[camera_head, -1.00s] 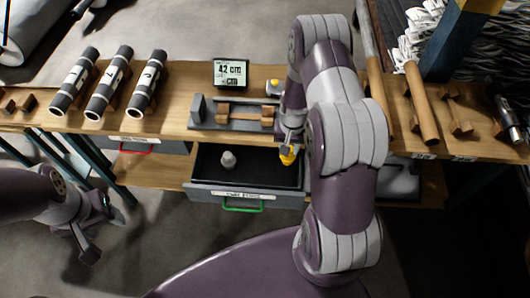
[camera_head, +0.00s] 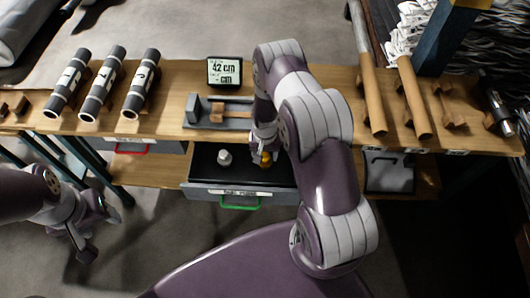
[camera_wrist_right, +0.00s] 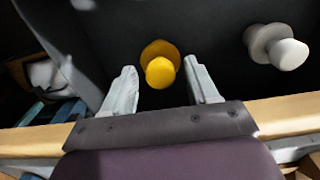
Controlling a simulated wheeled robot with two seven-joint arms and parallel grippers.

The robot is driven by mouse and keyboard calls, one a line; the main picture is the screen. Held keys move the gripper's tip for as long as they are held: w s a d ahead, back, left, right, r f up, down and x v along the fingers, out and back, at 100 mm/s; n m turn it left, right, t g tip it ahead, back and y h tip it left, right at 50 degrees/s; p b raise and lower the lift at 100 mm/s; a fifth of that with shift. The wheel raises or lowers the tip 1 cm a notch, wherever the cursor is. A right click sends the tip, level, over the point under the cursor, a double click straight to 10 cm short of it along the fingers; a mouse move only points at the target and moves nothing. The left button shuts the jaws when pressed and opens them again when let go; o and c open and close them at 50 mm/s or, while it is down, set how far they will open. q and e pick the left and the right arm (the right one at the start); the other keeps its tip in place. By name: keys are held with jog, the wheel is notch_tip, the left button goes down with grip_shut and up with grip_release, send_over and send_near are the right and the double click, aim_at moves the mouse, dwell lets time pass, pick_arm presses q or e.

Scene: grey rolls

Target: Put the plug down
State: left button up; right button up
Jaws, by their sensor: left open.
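A yellow plug (camera_head: 266,160) is in the open drawer (camera_head: 207,193), right of a pale grey plug (camera_head: 225,157). In the right wrist view the yellow plug (camera_wrist_right: 161,66) appears upright on the dark drawer floor, and the pale plug (camera_wrist_right: 275,46) is to its right. My right gripper (camera_wrist_right: 163,88) is open, with its fingers on either side of the yellow plug and a gap at each side. In the head view my right gripper (camera_head: 262,147) is over the drawer, partly hidden by its arm. My left gripper (camera_head: 98,235) is open and empty at the lower left, away from the bench.
The wooden bench top (camera_head: 180,115) runs above the drawer. It holds three labelled rolls (camera_head: 103,84), a grey gauge (camera_head: 195,112) and a display reading 42 cm (camera_head: 225,72). The drawer's green handle (camera_head: 240,203) faces me. A grey tray (camera_head: 390,172) is at the right.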

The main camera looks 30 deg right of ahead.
notch_tip(320, 180, up, 11)
notch_tip(320, 180, up, 6)
jog(key=n, duration=0.1)
send_over(262, 165)
jog(key=s+a+r+n+t, duration=0.1)
jog(key=s+a+r+n, duration=0.4)
jog(key=s+r, duration=0.7)
jog(key=shift+s+a+b, duration=0.35)
jog(key=shift+a, duration=0.35)
jog(key=shift+w, duration=0.15)
